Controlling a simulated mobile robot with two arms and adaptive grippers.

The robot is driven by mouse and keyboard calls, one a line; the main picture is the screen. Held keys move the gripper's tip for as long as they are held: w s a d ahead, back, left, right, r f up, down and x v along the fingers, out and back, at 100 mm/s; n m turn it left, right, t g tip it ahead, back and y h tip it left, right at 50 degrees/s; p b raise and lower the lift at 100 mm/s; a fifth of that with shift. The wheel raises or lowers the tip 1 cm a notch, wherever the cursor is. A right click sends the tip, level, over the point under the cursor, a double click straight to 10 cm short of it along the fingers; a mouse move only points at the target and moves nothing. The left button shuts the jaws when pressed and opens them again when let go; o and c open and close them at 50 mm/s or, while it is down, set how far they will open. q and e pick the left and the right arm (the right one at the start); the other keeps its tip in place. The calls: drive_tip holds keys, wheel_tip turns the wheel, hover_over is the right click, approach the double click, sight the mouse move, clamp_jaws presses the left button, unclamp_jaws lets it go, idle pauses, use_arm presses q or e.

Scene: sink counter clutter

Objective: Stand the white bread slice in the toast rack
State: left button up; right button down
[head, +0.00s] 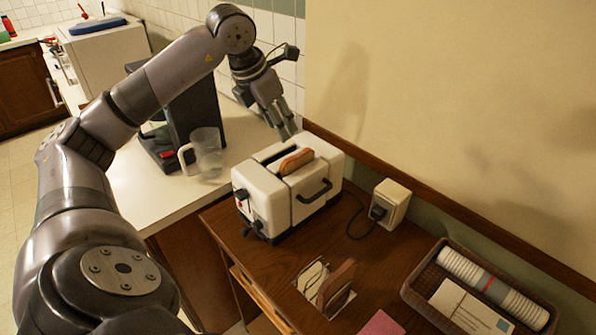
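A bread slice (297,161) with a brown crust sticks up from a slot of the white toaster (262,199). Another brown-crusted slice (337,283) stands upright at what looks like a small pale toast rack (308,279) on the wooden table, in front of the toaster. I cannot tell from the colour which slice is the white bread. My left gripper (287,128) hangs fingers down near the tiled wall, behind the toaster and apart from both slices. Its fingers are seen at an angle, with nothing visible in them; their opening is unclear. My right gripper is not in view.
A coffee maker (194,117) and a clear jug (208,152) stand on the white counter left of the toaster. A wall socket box (390,204) with a cord is right of it. A wicker basket (420,303) holds cups and an envelope. A pink item (381,324) lies at the front.

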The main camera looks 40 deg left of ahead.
sight(297, 154)
use_arm(q)
drive_tip(key=p+x, duration=0.1)
drive_tip(key=x, duration=0.4)
drive_tip(key=p+x, duration=0.2)
drive_tip(key=x, duration=0.1)
drive_tip(key=d+x, duration=0.1)
drive_tip(key=shift+w+f+p, duration=0.25)
drive_tip(key=shift+w+p, duration=0.15)
drive_tip(key=shift+w+a+f, duration=0.1)
drive_tip(key=shift+w+f, duration=0.05)
drive_tip(key=shift+f, duration=0.25)
drive_tip(key=shift+c, duration=0.2)
clamp_jaws()
